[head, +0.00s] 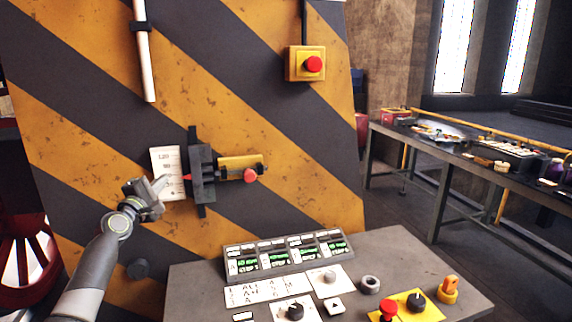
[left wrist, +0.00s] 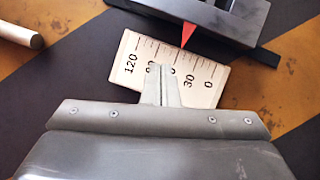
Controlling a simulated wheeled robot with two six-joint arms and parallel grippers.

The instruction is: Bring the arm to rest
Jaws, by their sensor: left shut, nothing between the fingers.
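My left arm reaches in from the lower left of the head view. Its gripper (head: 160,184) is shut and empty, in front of a white scale card (head: 167,160) on the striped panel. In the left wrist view the shut fingers (left wrist: 160,75) overlap the card (left wrist: 205,83), which shows 120, 30 and 0, with other numbers covered. I cannot tell whether the fingertips touch it. A red pointer (left wrist: 188,35) from the dark lever housing (head: 202,172) lies over the card. My right gripper is not in view.
A red button box (head: 305,64) sits higher on the panel. A grey console (head: 385,250) with knobs, buttons and displays stands below. A cluttered workbench (head: 445,165) stands at the right, with open floor before it.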

